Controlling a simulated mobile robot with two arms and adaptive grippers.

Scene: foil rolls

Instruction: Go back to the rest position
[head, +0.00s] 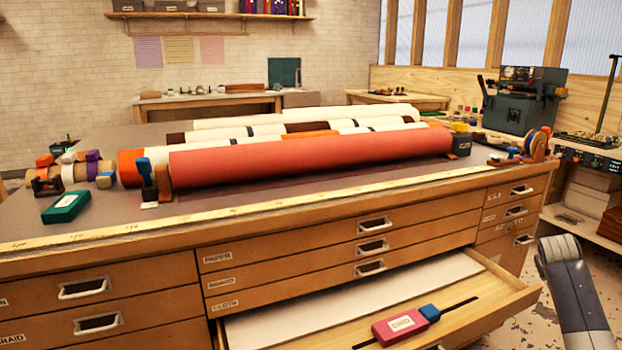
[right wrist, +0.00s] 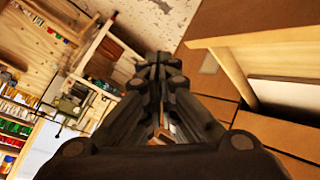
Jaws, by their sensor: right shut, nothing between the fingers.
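My right gripper (right wrist: 157,65) shows in the right wrist view with its fingers together and nothing between them. It points past the open drawer's side, apart from the cabinet. In the head view only a grey link of my right arm shows at the lower right, and the gripper itself is out of that frame. My left gripper is in neither view. A large red roll (head: 310,155) lies across the worktop, with orange-ended and white rolls behind it.
The cabinet's lower drawer (head: 505,308) stands open, holding a red and blue block (head: 405,322). A green box (head: 66,207) and tape rolls sit on the left of the top. A grey machine (head: 522,100) stands at the back right. Floor shows right of the cabinet.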

